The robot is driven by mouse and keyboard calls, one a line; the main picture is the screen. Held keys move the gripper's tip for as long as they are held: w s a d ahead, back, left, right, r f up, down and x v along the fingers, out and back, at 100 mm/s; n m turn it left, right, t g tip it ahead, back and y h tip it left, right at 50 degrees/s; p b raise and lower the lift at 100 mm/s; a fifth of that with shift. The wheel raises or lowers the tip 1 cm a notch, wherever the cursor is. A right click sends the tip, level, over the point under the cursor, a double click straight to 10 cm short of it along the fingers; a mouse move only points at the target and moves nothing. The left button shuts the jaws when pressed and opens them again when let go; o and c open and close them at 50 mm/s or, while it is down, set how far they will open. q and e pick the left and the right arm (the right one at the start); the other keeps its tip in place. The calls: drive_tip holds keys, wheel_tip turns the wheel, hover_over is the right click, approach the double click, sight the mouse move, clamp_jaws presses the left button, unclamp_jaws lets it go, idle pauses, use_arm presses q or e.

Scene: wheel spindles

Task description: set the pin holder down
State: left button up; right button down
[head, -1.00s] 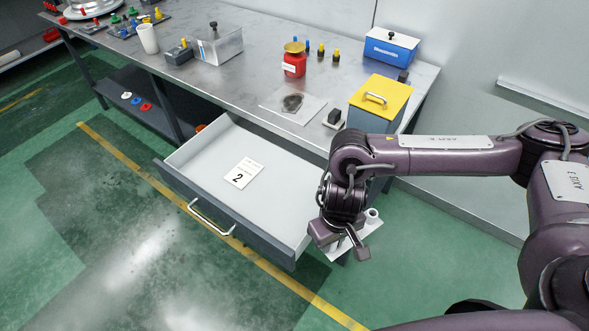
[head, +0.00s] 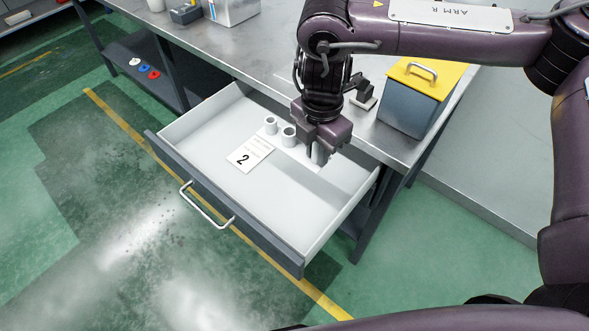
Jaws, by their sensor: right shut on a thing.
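The pin holder (head: 289,136) is a white plate with upright white tubes on it. It is in the right back part of the open drawer (head: 215,155), behind and right of a white card (head: 249,153) marked 2. My right gripper (head: 319,158) points down and is shut on the holder at its right end, hiding part of it. The holder looks level and low over the drawer floor. I cannot tell whether it touches the floor. My left gripper is not in view.
The grey drawer front with a metal handle (head: 207,205) faces the aisle. The drawer's front half is clear. A yellow-lidded box (head: 413,98) stands on the metal bench to the right, near my right arm. Red, white and blue rings (head: 144,69) lie on a lower shelf.

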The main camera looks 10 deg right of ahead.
drive_tip(key=b, duration=0.3)
hover_over(312, 207)
wheel_tip(312, 207, down, 15)
drive_tip(key=shift+r, duration=0.1)
wheel_tip(312, 207, down, 3)
drive_tip(key=shift+f+b, duration=0.15)
drive_tip(key=shift+b, duration=0.45)
drive_tip(key=shift+f, duration=0.3)
drive_tip(key=c, duration=1.3)
unclamp_jaws()
drive_tip(key=shift+f, duration=0.1)
drive_tip(key=shift+o, duration=0.2)
